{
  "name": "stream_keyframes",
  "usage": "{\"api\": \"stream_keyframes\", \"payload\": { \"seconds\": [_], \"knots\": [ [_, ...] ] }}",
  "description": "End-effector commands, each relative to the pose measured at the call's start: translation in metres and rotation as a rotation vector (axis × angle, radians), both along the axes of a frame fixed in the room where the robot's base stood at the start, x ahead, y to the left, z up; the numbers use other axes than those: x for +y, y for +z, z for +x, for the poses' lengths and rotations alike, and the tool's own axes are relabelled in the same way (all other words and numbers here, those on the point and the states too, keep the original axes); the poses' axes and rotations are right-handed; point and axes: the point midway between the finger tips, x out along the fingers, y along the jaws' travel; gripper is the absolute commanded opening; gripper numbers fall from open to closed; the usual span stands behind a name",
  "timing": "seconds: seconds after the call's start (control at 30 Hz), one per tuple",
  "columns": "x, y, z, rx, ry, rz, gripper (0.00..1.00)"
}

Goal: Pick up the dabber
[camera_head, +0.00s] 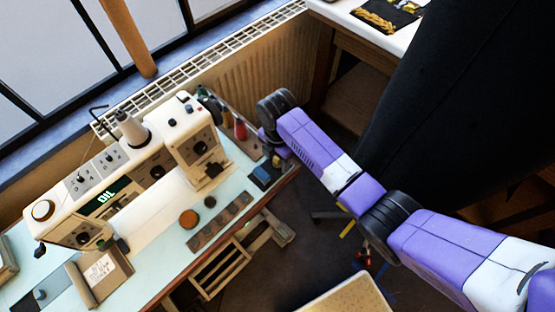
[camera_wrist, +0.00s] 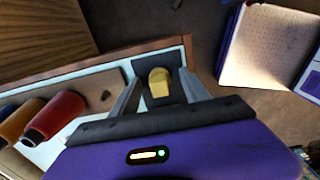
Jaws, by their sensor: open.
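A small rounded yellow-tan piece (camera_wrist: 159,82), which looks like the dabber, sits on a dark square pad (camera_wrist: 146,68) at the table's edge in the wrist view. My gripper (camera_wrist: 161,88) is open, with one finger on each side of this piece. I cannot tell whether the fingers touch it. In the head view my gripper (camera_head: 276,158) is over the right end of the sewing table (camera_head: 165,247), beside a small dark blue block (camera_head: 263,176).
A cream sewing machine (camera_head: 130,172) stands on the table. Red and yellow thread spools (camera_wrist: 55,117) lie left of my gripper in the wrist view. A radiator (camera_head: 245,68) runs behind the table. A pale, box-like piece (camera_wrist: 270,48) is beyond the table edge.

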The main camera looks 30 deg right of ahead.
Motion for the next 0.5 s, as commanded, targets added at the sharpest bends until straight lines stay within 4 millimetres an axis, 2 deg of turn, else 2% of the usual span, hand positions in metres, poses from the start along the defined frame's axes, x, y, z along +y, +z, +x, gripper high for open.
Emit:
{"api": "stream_keyframes", "payload": {
  "seconds": [0.07,0.1,0.37,0.5],
  "knots": [
    [0.0001,0.0001,0.0000,0.000,0.000,0.000,0.54],
    [0.0002,0.0001,-0.0001,0.000,0.000,0.000,0.50],
    [0.0002,0.0003,-0.0002,0.000,0.000,0.000,0.00],
    [0.0001,0.0004,0.0000,0.000,0.000,0.000,0.00]
  ]
}}
